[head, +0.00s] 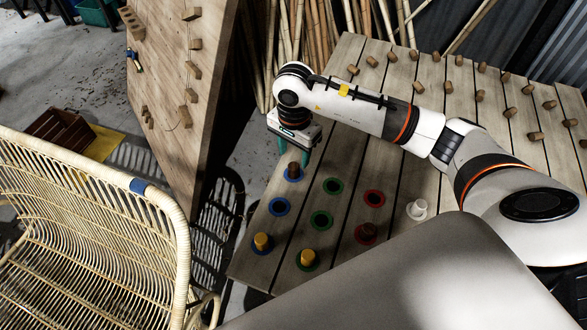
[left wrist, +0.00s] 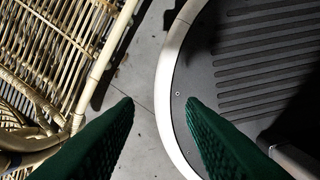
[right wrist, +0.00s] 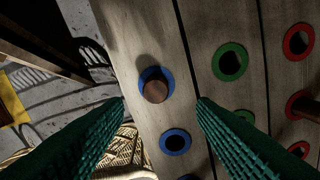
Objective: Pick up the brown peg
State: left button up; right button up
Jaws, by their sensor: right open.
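A brown peg (head: 294,170) stands upright in a blue-ringed hole at the back left of the wooden board (head: 335,210). It also shows in the right wrist view (right wrist: 155,91), between the fingers in the picture. My right gripper (head: 294,152) is open, with its green fingers pointing down just above this peg. A second, reddish-brown peg (head: 366,232) stands in a red-ringed hole further right. My left gripper (left wrist: 160,100) is open and empty, apart from the board; it shows only in the left wrist view.
A white cup-like piece (head: 417,209) stands to the right. A rattan chair (head: 90,220) is at the left. An upright pegged board (head: 180,90) stands behind.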

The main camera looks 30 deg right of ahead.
aim_at(294, 166)
jog(key=shift+w+f, duration=0.1)
jog(key=shift+f, duration=0.55)
jog(key=f, duration=0.2)
jog(key=f+p, duration=0.1)
jog(key=f, duration=0.1)
jog(key=shift+w+d+f, duration=0.1)
jog(key=shift+w+f, duration=0.1)
jog(key=shift+f, duration=0.2)
pick_arm(q)
jog(key=shift+w+d+r, duration=0.25)
jog(key=shift+w+r, duration=0.6)
pick_arm(e)
jog(key=shift+c, duration=0.7)
pick_arm(q)
jog(key=shift+s, duration=0.15)
pick_arm(e)
jog(key=c, duration=0.9)
